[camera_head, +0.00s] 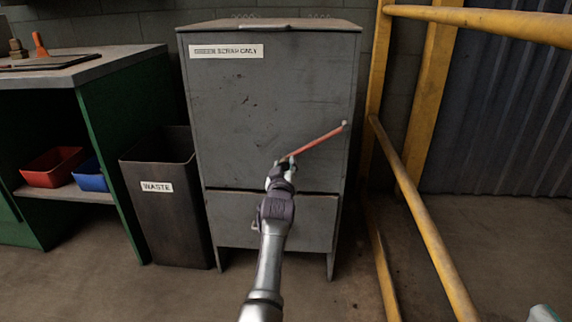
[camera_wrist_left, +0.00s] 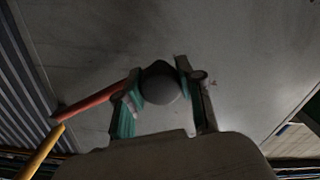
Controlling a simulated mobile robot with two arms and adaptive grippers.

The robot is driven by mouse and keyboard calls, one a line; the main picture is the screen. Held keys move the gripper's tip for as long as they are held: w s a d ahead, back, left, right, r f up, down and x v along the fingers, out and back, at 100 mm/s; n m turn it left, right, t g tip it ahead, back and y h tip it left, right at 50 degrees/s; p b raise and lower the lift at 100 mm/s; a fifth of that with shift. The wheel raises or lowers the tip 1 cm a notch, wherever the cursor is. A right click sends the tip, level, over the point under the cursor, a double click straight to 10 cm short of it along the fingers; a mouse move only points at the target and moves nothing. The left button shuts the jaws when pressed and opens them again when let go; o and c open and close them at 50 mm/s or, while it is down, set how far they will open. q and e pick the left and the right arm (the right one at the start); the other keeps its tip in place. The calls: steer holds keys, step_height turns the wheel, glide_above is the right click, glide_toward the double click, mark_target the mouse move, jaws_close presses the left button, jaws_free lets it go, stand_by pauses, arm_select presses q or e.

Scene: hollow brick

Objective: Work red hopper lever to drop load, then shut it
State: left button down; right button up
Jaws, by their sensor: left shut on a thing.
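The red lever (camera_head: 318,142) slants across the front of the grey hopper (camera_head: 270,100), from a pivot at the upper right down to the left. My left gripper (camera_head: 285,163) is at its lower left end. In the left wrist view the gripper (camera_wrist_left: 160,95) is shut on the dark round knob (camera_wrist_left: 162,83) at the lever's end, and the red bar (camera_wrist_left: 92,104) runs off to the left. The seam above the hopper's lower panel (camera_head: 270,219) shows as a dark line. No load is visible.
A dark waste bin (camera_head: 165,215) stands just left of the hopper. A green bench (camera_head: 125,130) with a red bin (camera_head: 54,167) and a blue bin (camera_head: 90,175) is further left. Yellow rails (camera_head: 425,210) stand close on the right. Floor is clear below the hopper's front.

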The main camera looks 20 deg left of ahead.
arm_select(q)
steer(key=shift+d+f, duration=0.15)
steer(key=shift+f, duration=0.1)
stand_by(0.3)
steer(key=c, duration=0.7)
jaws_free()
steer(key=shift+r, duration=0.15)
step_height(320, 180, up, 10)
steer(key=shift+f, duration=0.1)
